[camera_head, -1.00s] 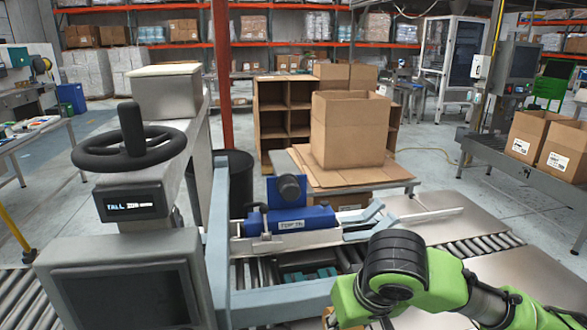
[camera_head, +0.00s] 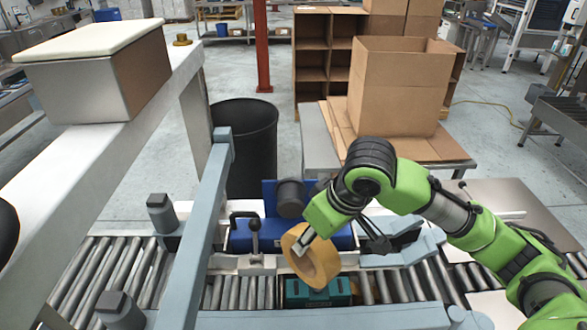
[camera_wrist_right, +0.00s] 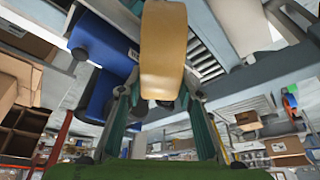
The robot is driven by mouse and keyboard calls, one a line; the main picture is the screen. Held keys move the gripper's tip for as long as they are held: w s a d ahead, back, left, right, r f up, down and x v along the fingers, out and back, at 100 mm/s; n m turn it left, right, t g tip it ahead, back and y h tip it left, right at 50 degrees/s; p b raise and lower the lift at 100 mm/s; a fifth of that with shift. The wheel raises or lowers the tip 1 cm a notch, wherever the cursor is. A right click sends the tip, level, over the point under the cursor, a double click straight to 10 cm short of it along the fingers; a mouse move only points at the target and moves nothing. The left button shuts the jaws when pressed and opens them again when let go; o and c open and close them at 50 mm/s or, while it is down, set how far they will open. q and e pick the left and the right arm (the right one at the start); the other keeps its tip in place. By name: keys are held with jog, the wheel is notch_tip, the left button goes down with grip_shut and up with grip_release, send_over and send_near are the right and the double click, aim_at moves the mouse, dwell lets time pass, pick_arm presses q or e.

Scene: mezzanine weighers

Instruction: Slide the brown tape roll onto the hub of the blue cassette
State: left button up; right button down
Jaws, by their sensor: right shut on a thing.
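The brown tape roll (camera_head: 325,262) is held in my right gripper (camera_head: 303,243), tilted, in front of the blue cassette (camera_head: 268,236). It also shows in the right wrist view (camera_wrist_right: 163,50), between the teal fingers (camera_wrist_right: 163,92). The cassette stands on the machine above the rollers; its blue body also shows in the wrist view (camera_wrist_right: 105,92). A dark grey round hub (camera_head: 291,198) stands at the cassette's upper part, left of my right wrist. The roll is apart from the hub, lower and nearer to the camera. My left gripper is not in view.
A dark lever (camera_head: 253,232) stands just left of the roll. A pale blue frame bar (camera_head: 205,215) runs along the left. A teal part (camera_head: 318,290) lies below the roll. An open cardboard box (camera_head: 396,90) stands behind on a table, with a black bin (camera_head: 244,140) to its left.

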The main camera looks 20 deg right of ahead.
aim_at(292, 205)
jog(key=w+a+r+n+p, duration=0.1)
jog(key=r+n+p, duration=0.2)
jog(key=w+r+n+g+y+p, duration=0.1)
jog(key=r+n+p, duration=0.1)
jog(key=p, duration=0.1)
jog(key=w+a+r+n+g+y+p, duration=0.1)
jog(key=w+r+n+p, duration=0.1)
jog(key=r+n+p, duration=0.1)
jog(key=shift+w+a+r+n, duration=0.1)
jog(key=shift+a+r+n, duration=0.2)
jog(key=shift+a, duration=0.05)
jog(key=shift+w+d+f+n+g+p, duration=0.2)
jog(key=shift+w+f+n, duration=0.1)
jog(key=shift+w+f, duration=0.4)
jog(key=shift+w+d+f+n+g+p, duration=0.1)
jog(key=shift+w+f+n+g+p, duration=0.2)
jog(key=shift+f, duration=0.55)
jog(key=shift+w+f, duration=0.15)
jog(key=shift+f, duration=0.05)
jog(key=shift+f, duration=0.65)
jog(key=shift+w, duration=0.15)
